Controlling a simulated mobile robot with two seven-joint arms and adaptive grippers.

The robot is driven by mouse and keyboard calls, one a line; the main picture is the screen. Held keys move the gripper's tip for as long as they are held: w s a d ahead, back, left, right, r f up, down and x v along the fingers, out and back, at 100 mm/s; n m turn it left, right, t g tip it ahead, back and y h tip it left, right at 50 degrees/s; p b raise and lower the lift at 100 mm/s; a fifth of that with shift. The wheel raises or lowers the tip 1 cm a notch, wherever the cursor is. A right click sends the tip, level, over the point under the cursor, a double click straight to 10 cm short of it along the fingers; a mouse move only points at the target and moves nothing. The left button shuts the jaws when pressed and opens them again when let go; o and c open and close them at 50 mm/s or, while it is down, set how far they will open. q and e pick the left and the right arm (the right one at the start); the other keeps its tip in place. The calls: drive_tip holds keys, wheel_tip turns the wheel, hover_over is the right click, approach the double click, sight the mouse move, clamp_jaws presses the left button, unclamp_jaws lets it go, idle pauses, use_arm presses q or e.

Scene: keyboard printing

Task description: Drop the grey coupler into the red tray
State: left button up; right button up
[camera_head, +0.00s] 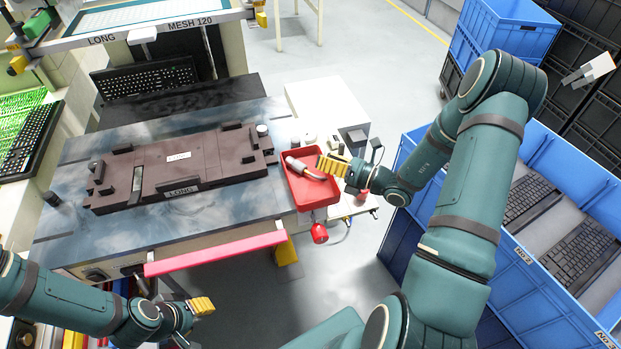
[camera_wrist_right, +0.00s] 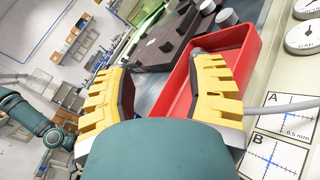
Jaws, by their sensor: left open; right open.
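The grey coupler (camera_head: 297,166), a short cylinder with a bent copper-coloured end, appears to lie in the red tray (camera_head: 312,205) at the right end of the bench. My right gripper (camera_head: 331,166) is open at the tray's right side, just right of the coupler, and nothing shows between its fingers. In the right wrist view its yellow fingers (camera_wrist_right: 160,72) are spread apart, with the red tray (camera_wrist_right: 238,62) beyond and partly behind the right finger. A small grey end, maybe the coupler's, shows past that finger. My left gripper (camera_head: 201,306) is low at the front left, away from the tray.
A dark brown fixture (camera_head: 215,155) lies on the bench left of the tray. A pink-red bar (camera_head: 215,254) runs along the bench front, and a red knob (camera_head: 319,233) hangs below the tray. Blue crates (camera_head: 535,265) with keyboards stand at right.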

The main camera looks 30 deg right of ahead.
drive_tip(key=v, duration=1)
drive_tip(key=shift+s, duration=0.1)
